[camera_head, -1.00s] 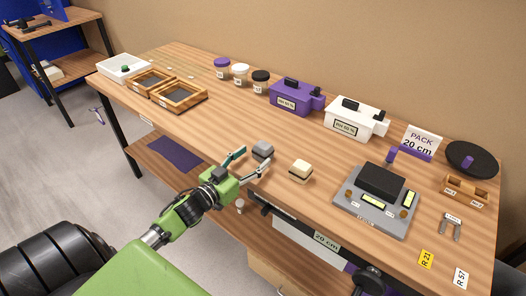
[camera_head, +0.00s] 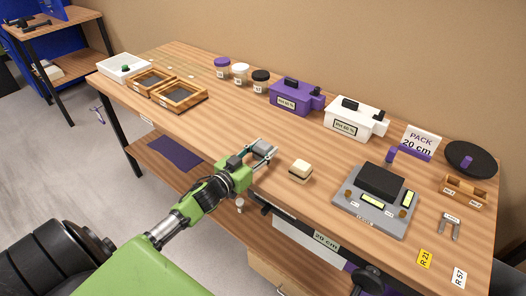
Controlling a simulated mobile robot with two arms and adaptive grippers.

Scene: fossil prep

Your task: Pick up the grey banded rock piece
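The grey banded rock piece (camera_head: 263,148) lies near the front edge of the workbench. At this size I cannot make out its bands. My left gripper (camera_head: 266,148) reaches in from the front left, with one finger on each side of the rock. The fingers have narrowed to about its width and appear shut on it. The rock still appears to be on the bench top, and the fingers partly hide it. My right gripper does not show clearly.
A cream and dark layered block (camera_head: 301,169) sits just right of the rock. A grey scale-like device (camera_head: 375,201) stands farther right. Purple (camera_head: 291,99) and white (camera_head: 352,121) boxes stand behind. Wooden framed trays (camera_head: 180,96) lie at left. Bench between is clear.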

